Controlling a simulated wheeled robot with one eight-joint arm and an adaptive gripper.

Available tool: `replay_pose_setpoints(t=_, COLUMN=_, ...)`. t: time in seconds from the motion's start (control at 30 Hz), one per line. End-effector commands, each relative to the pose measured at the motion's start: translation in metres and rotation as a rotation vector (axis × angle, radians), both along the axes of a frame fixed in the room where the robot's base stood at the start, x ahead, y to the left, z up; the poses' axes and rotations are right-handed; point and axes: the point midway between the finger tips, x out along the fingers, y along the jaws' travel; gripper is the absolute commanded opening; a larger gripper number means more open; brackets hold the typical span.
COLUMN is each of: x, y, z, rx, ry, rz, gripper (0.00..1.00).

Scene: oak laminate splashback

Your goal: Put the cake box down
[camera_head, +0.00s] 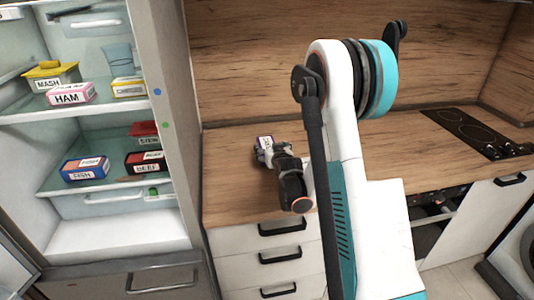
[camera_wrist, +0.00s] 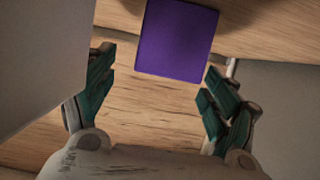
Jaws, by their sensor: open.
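The cake box (camera_wrist: 177,40) shows as a plain purple face in the wrist view, at the top centre. In the head view the cake box (camera_head: 264,141) is small, with a pale label I cannot read, and appears to rest on the wooden worktop (camera_head: 230,190) near its left end. My gripper (camera_wrist: 160,66) is open, its two teal-padded fingers spread, with the box ahead of and between the fingertips and no finger visibly closed on it. In the head view my gripper (camera_head: 268,152) partly hides the box.
An open fridge (camera_head: 110,195) at left holds several labelled boxes, including ham (camera_head: 70,94), fish (camera_head: 85,168) and beef (camera_head: 146,161). A black hob (camera_head: 470,128) is at the right of the worktop. A wooden splashback (camera_head: 240,60) stands behind. Worktop around the box is clear.

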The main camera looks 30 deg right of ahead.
Motion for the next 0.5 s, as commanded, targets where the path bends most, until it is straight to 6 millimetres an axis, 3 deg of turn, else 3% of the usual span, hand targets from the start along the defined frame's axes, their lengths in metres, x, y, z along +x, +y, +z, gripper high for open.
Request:
replay_pose_setpoints(t=0.17, x=0.01, y=-0.002, z=-0.004, rx=-0.001, ry=0.0, rz=0.0, gripper=0.8)
replay_pose_setpoints(t=0.5, x=0.051, y=-0.009, z=-0.016, rx=0.0, ry=0.0, rz=0.0, gripper=0.8)
